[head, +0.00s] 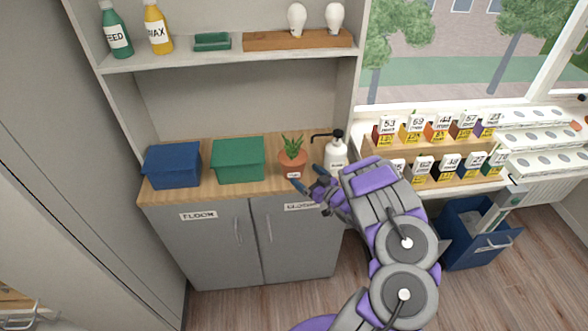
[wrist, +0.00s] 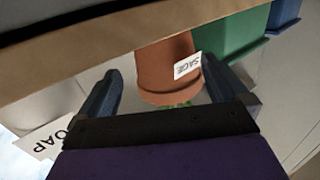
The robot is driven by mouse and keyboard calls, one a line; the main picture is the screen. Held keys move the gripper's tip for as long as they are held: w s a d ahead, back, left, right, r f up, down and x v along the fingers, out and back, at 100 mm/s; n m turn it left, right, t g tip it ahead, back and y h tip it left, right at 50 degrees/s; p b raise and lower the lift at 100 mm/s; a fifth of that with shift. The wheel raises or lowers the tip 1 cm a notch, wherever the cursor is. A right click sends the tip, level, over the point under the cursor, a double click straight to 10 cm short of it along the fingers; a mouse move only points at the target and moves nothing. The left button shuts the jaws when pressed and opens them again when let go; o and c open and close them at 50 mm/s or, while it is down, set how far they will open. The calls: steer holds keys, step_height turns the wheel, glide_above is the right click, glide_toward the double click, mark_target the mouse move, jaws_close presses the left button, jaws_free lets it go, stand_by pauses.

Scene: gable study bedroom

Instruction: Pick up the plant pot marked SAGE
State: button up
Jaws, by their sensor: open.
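The plant pot marked SAGE (head: 291,164) is a terracotta pot with a green spiky plant, standing upright on the wooden counter. In the wrist view, which looks upside down, the pot (wrist: 163,62) shows its white SAGE label between the two fingers. My gripper (head: 308,177) is open, just in front and to the right of the pot in the head view. In the wrist view my gripper (wrist: 161,68) has a dark finger on either side of the pot, with nothing held. I cannot tell how deep the pot sits between the fingers.
A white soap dispenser (head: 336,156) with a black pump stands close to the pot's right. A green bin (head: 238,160) and a blue bin (head: 172,165) stand to its left. A shelf (head: 210,57) with bottles and bulbs hangs above. Grey cabinets (head: 212,243) are below.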

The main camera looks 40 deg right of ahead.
mark_target(301, 172)
steer(key=shift+w+d+f, duration=0.1)
steer(key=shift+w+f, duration=0.05)
steer(key=shift+w, duration=0.1)
steer(key=w, duration=0.1)
steer(key=w+a, duration=0.1)
steer(key=w, duration=0.2)
steer(key=shift+a+b, duration=0.3)
steer(key=shift+b, duration=0.1)
steer(key=shift+w+d+f, duration=0.1)
steer(key=shift+w, duration=0.15)
steer(key=shift+d+f, duration=0.1)
steer(key=shift+d, duration=0.25)
steer(key=shift+c, duration=0.2)
steer(key=shift+d, duration=0.15)
steer(key=shift+c, duration=0.7)
steer(key=shift+a, duration=0.35)
steer(key=c, duration=0.8)
steer(key=shift+c, duration=1.2)
steer(key=shift+d, duration=0.2)
steer(key=shift+c, duration=0.5)
steer(key=shift+r, duration=0.2)
